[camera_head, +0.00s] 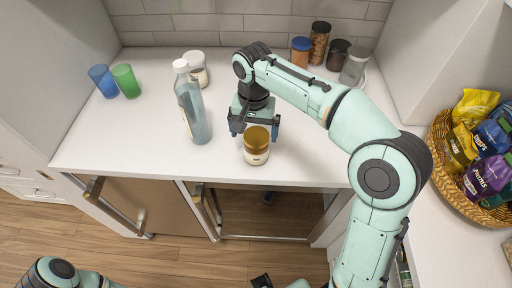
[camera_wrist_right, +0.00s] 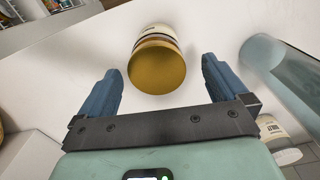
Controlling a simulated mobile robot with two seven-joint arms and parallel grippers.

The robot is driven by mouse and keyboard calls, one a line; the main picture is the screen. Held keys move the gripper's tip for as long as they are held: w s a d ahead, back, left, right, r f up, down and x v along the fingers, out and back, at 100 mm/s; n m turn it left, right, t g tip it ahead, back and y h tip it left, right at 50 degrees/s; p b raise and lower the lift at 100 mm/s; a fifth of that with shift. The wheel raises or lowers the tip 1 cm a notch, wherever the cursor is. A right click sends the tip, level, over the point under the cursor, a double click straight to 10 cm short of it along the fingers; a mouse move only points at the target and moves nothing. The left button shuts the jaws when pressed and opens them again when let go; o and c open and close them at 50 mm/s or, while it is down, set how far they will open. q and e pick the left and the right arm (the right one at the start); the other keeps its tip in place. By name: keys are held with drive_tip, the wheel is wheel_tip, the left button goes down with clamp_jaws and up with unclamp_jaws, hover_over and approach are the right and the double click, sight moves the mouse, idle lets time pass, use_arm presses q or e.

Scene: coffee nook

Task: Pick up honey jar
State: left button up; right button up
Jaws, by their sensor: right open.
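The honey jar (camera_head: 256,154), a squat jar with a gold-brown lid and pale label, stands upright near the front edge of the white counter. My right gripper (camera_head: 256,128) is open and empty, just behind the jar in the head view. In the right wrist view the jar's gold lid (camera_wrist_right: 157,66) lies between the two blue fingers, with a gap on each side.
A clear bottle (camera_head: 192,108) stands left of the gripper, with a white-lidded jar (camera_head: 196,69) behind it. Blue (camera_head: 102,80) and green (camera_head: 125,80) cups stand far left. Several jars, one blue-lidded (camera_head: 300,52), line the back right. A snack basket (camera_head: 442,126) is at right.

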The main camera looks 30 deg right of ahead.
drive_tip(key=shift+w+d+f+b, duration=0.1)
drive_tip(key=shift+d+f+b, duration=0.1)
drive_tip(key=shift+f, duration=1.4)
drive_tip(key=shift+d+f+b, duration=0.2)
drive_tip(key=shift+f, duration=1.35)
drive_tip(key=shift+c, duration=0.3)
